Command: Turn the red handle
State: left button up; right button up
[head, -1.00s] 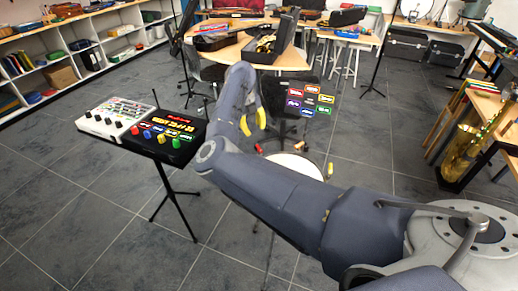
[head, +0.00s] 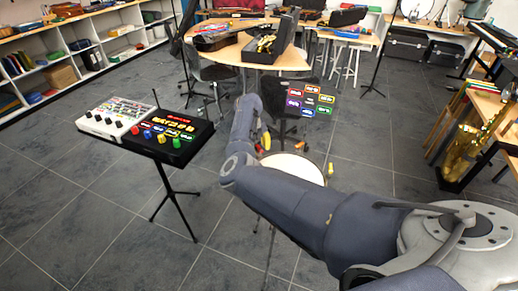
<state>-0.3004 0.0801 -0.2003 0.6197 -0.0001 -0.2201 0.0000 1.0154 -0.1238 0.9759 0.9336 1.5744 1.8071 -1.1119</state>
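A black box (head: 190,148) with a row of coloured knobs and glowing labels sits on a stand at the left. Its red knob (head: 135,130) is at the left end of the row, beside the blue one. I cannot tell whether this knob is the red handle. My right gripper (head: 265,141) hangs to the right of the box, apart from it, above the floor near the drum. A yellow fingertip shows; the rest is mostly hidden behind my forearm, so its opening is unclear. My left gripper is out of view.
A white mixer (head: 115,115) adjoins the black box. A round white drum (head: 298,166) stands partly behind my arm, with small red and yellow pieces around it. Tiled floor is clear at front left.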

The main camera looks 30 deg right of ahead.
jog(key=shift+c, duration=0.3)
grip_shut()
jog(key=shift+m, duration=0.3)
jog(key=m, duration=0.3)
jog(key=shift+d+m+g, duration=0.1)
jog(key=shift+m+g, duration=0.3)
jog(key=m, duration=0.3)
jog(key=shift+m+g+y, duration=0.3)
jog(key=m, duration=0.3)
jog(key=shift+s+d+m+y, duration=0.1)
jog(key=shift+m+y, duration=0.2)
jog(key=m, duration=0.4)
jog(key=shift+g+y, duration=0.3)
jog(key=shift+y, duration=0.1)
jog(key=shift+m, duration=0.3)
